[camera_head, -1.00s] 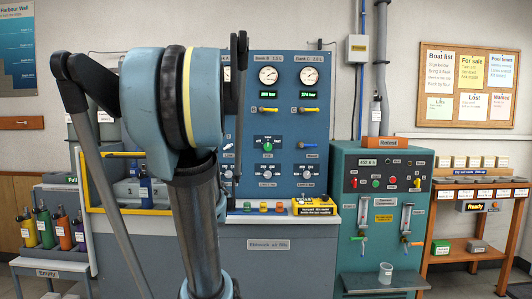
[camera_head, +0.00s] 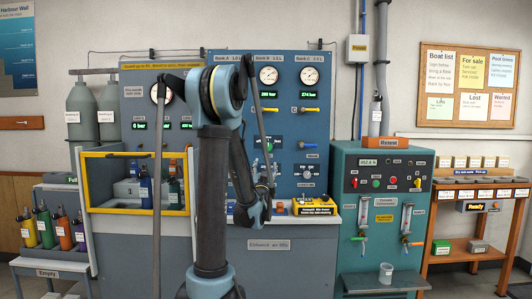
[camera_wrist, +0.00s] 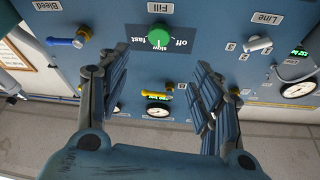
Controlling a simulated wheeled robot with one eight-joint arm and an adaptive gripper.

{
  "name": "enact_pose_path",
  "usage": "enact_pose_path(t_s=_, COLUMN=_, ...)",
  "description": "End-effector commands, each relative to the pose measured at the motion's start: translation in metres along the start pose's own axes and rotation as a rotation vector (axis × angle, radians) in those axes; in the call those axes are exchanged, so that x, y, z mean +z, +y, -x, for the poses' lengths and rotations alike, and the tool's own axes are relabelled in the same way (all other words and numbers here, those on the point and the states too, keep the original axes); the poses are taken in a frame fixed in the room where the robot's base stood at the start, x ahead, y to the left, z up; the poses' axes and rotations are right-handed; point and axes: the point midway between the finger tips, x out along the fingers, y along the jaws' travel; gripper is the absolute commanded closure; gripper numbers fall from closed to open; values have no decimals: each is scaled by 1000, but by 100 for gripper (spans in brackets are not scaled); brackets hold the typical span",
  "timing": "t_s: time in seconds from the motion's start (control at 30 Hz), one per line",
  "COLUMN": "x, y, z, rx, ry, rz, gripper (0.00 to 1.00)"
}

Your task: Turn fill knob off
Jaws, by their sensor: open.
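The fill knob is a round green knob (camera_wrist: 160,38) on the blue panel, under an upside-down "Fill" label in the wrist view. "Off", "slow" and "fast" are printed around it; I cannot tell where it points. In the head view the green knob (camera_head: 268,144) is partly behind my arm. My gripper (camera_wrist: 162,66) is open and empty, its two fingers spread on either side of the knob in the picture. No contact shows, and the gap to the panel is unclear. In the head view my gripper (camera_head: 258,192) hangs in front of the panel.
In the wrist view, a blue-handled bleed valve (camera_wrist: 70,42) is left of the knob, a grey line knob (camera_wrist: 257,44) right, and a yellow-handled valve (camera_wrist: 156,92) below. In the head view, a yellow-framed enclosure (camera_head: 86,182) is left and a green test bench (camera_head: 348,240) right.

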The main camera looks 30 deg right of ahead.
Motion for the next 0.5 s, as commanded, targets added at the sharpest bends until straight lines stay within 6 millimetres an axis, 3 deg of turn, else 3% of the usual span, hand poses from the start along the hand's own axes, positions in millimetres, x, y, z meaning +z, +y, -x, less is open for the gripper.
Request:
enact_pose_path(t_s=0.17, x=0, y=0, z=-17, rx=-1, ry=2, rz=-1, gripper=41)
enact_pose_path(t_s=0.5, x=0, y=0, z=-76, rx=-1, ry=1, rz=0, gripper=41)
